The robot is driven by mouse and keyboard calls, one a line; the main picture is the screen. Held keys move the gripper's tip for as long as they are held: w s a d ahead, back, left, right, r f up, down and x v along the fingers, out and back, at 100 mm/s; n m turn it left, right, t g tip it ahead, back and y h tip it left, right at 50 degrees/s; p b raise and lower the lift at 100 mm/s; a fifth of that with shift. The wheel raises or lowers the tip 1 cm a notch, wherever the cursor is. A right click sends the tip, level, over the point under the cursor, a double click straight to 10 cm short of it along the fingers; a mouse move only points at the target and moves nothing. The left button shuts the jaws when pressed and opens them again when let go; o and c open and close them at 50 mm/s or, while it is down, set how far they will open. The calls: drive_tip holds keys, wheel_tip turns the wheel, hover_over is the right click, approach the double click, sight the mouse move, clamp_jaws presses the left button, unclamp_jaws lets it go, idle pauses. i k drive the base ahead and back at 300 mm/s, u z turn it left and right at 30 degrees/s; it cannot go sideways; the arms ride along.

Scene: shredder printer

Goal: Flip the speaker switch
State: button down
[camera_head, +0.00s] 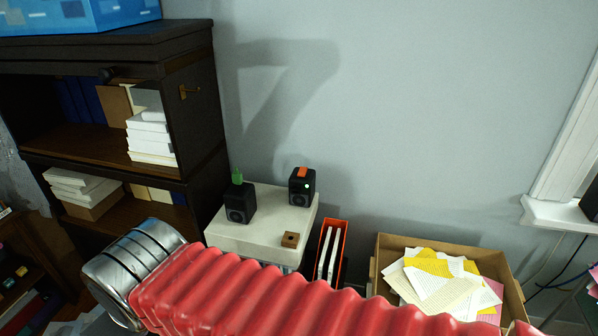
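Two small black speakers stand on a white cabinet (252,233) against the wall. The left speaker (240,204) has a green object (237,176) at its top. The right speaker (302,187) has an orange object (302,172) on top and a small bright green light (307,186) on its front. I cannot make out a switch for certain at this size. My arm, with a ribbed red sleeve and a metal joint, crosses the bottom of the view in front of the cabinet. My gripper is not in view.
A small brown block (290,240) sits at the cabinet's front edge. To its right are an orange holder (341,235) with white items and a cardboard box (390,248) of papers. A dark shelf (198,120) stands on the left. The wall above the speakers is bare.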

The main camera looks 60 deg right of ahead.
sight(303, 171)
drive_tip(key=i, duration=2.25)
drive_tip(key=z, duration=2.55)
